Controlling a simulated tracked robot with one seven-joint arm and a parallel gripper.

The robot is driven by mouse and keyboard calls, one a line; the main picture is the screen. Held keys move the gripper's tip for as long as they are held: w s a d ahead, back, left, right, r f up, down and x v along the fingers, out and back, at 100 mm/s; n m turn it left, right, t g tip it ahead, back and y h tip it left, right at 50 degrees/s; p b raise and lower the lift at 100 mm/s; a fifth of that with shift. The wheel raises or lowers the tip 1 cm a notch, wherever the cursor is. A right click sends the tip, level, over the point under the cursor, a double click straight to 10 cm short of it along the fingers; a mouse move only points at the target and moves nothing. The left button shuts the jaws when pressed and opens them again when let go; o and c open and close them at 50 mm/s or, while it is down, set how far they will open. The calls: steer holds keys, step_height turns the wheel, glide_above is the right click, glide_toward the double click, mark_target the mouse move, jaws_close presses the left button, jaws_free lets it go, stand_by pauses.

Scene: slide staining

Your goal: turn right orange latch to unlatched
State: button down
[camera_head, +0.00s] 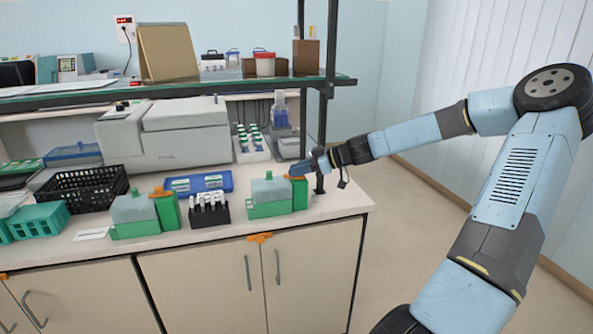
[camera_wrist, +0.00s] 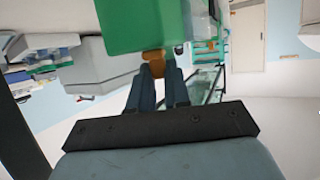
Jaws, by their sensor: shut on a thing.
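The right orange latch (camera_head: 296,178) sits on top of the upright green block at the right side of the right green box (camera_head: 268,208), which has a grey-blue translucent upper part. My gripper (camera_head: 306,169) reaches in from the right at latch height. In the wrist view my gripper (camera_wrist: 160,70) is shut on the orange latch (camera_wrist: 153,56), with the green block (camera_wrist: 145,25) just beyond it. The latch's exact angle is hard to tell, as the fingers partly cover it.
A similar green box (camera_head: 135,230) with its own orange latch (camera_head: 160,192) stands to the left. A dark rack of tubes (camera_head: 209,215) stands between the boxes. A dark shelf post (camera_head: 329,90) rises close behind my gripper. More orange pieces (camera_head: 259,238) show on the cabinet front.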

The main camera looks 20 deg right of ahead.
steer(key=m+t+h, duration=0.1)
steer(key=m+t, duration=0.1)
steer(key=m+t+h, duration=0.1)
steer(key=m+h, duration=0.1)
steer(key=m+t+h, duration=0.1)
steer(key=m+t, duration=0.1)
steer(key=shift+s+a+t, duration=0.2)
steer(key=shift+s+t, duration=0.1)
steer(key=shift+a+m+t+h, duration=0.1)
steer(key=shift+m+t+h, duration=0.5)
steer(key=shift+m+h, duration=0.85)
steer(key=shift+t+h, duration=0.3)
steer(key=shift+h, duration=0.25)
steer(key=shift+s+a+m+h, duration=0.1)
steer(key=shift+a+m+h, duration=0.05)
steer(key=shift+m+h, duration=0.95)
steer(key=shift+s+a+m+h, duration=0.1)
steer(key=shift+m+h, duration=0.95)
steer(key=shift+h, duration=0.05)
steer(key=c, duration=1.1)
jaws_free()
steer(key=shift+w+t, duration=0.1)
steer(key=shift+t, duration=0.2)
steer(key=shift+a, duration=0.1)
